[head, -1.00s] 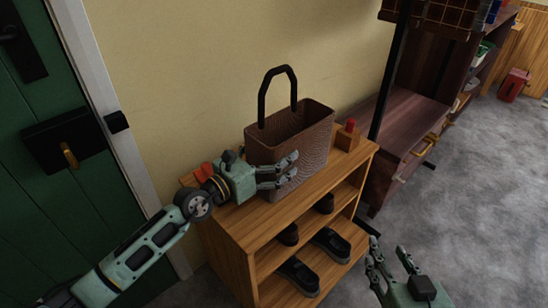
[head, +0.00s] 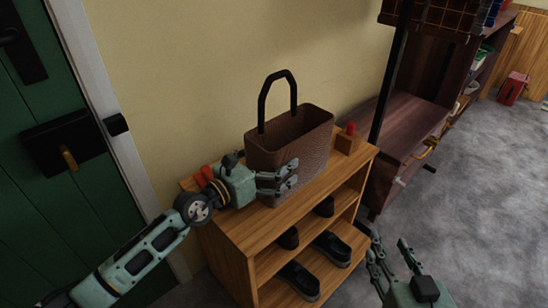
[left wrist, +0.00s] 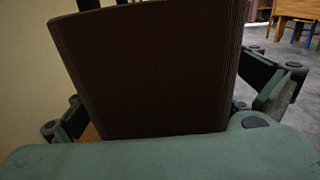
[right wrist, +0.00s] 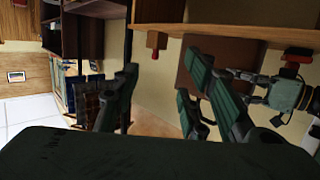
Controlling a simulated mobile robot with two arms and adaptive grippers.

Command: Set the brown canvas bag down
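The brown bag (head: 300,135), with a woven-looking surface and a black upright handle, is upright at the top of the wooden shoe rack (head: 235,222). I cannot tell whether its base rests fully on the top. My left gripper (head: 285,176) has fingers along the bag's near side, low down. In the left wrist view the bag (left wrist: 150,75) fills the space between the fingers, which lean in against its sides; their tips are hidden. My right gripper (head: 389,252) hangs empty with fingers apart at the lower right, away from the bag. The right wrist view also shows it open.
A small wooden block with a red top (head: 348,138) stands right of the bag. Red items (head: 207,172) lie at the rack's left end. Dark shoes (head: 298,280) fill the lower shelves. A dark wooden cabinet (head: 408,125) stands to the right, a green door (head: 60,200) to the left.

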